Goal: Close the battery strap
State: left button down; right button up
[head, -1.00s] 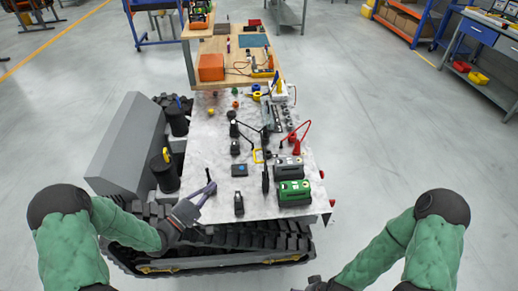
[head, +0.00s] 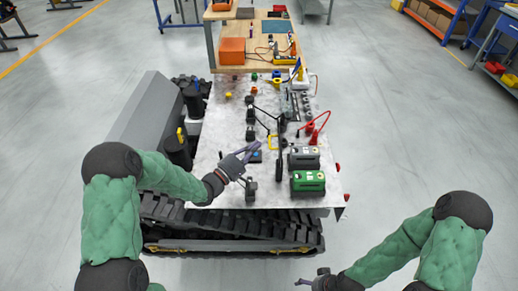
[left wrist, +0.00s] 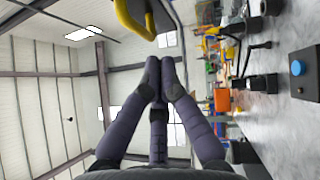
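Two batteries stand at the right of the grey worktop, a dark grey-topped one (head: 303,157) and a green one (head: 308,182) in front of it. A thin black upright piece (head: 280,155) stands just left of them, with a yellow loop (head: 271,141) beside it. I cannot tell which part is the battery strap. The fingers also show in the left wrist view (left wrist: 160,80). My right gripper (head: 309,281) is low in front, away from the worktop, its fingers small and unclear.
A small box with a blue button (head: 255,157) lies by the left gripper; it also shows in the left wrist view (left wrist: 298,69). Several small black parts line the worktop. A red cable (head: 318,124) rises behind the batteries. Black tracks (head: 230,232) run below the front edge.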

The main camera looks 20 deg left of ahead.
pick_arm(q)
jog(key=shift+w+d+r, duration=0.15)
jog(key=shift+d+r, duration=0.05)
jog(key=shift+d, duration=0.55)
jog(key=shift+w+d+r+m+g+p, duration=0.1)
jog(key=shift+d+r+m+g+p, duration=0.25)
jog(key=shift+p, duration=0.2)
